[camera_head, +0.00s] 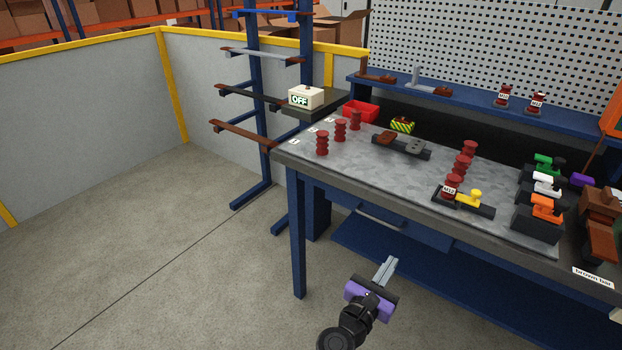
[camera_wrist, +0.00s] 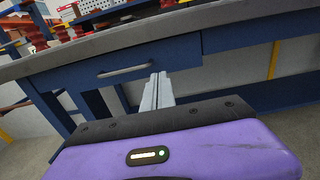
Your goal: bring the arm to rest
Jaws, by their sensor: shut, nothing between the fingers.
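My gripper (camera_head: 385,270) is in front of the workbench, below the level of its top, in the head view. Its purple body and two grey fingers show, with the fingers together and nothing between them. In the wrist view the fingers of my gripper (camera_wrist: 157,90) point toward the bench front, below a blue drawer (camera_wrist: 115,72) with a grey handle. I cannot tell the exact gap between the fingertips and the bench.
The workbench (camera_head: 300,165) carries red insulators (camera_head: 322,143), a yellow-handled part (camera_head: 469,197) and coloured clamps (camera_head: 546,208). A bench leg (camera_head: 298,240) stands left of my gripper. The floor (camera_head: 150,240) at left is clear.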

